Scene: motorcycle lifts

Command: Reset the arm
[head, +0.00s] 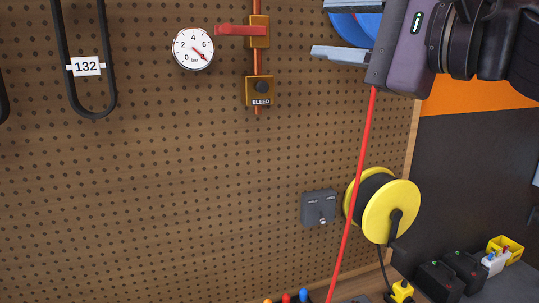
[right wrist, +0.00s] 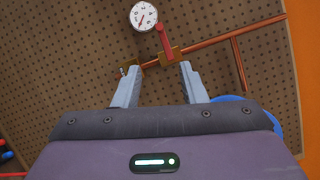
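My right gripper (head: 319,28) is at the top right of the head view, with its fingers pointing left. Its two grey fingers are spread apart with nothing between them. In the right wrist view my right gripper (right wrist: 159,67) is also open and empty. Beyond its fingertips there are a red lever (right wrist: 164,40) and its brass valve body on a copper pipe. In the head view the red lever (head: 236,30) sticks out level to the left, apart from the gripper. My left gripper is in neither view.
A pressure gauge (head: 193,49), a BLEED fitting (head: 260,91) and a black loop tagged 132 (head: 86,66) are on the pegboard. A blue disc (head: 352,28) is behind my right gripper. A red hose (head: 357,190) hangs left of a yellow reel (head: 384,212).

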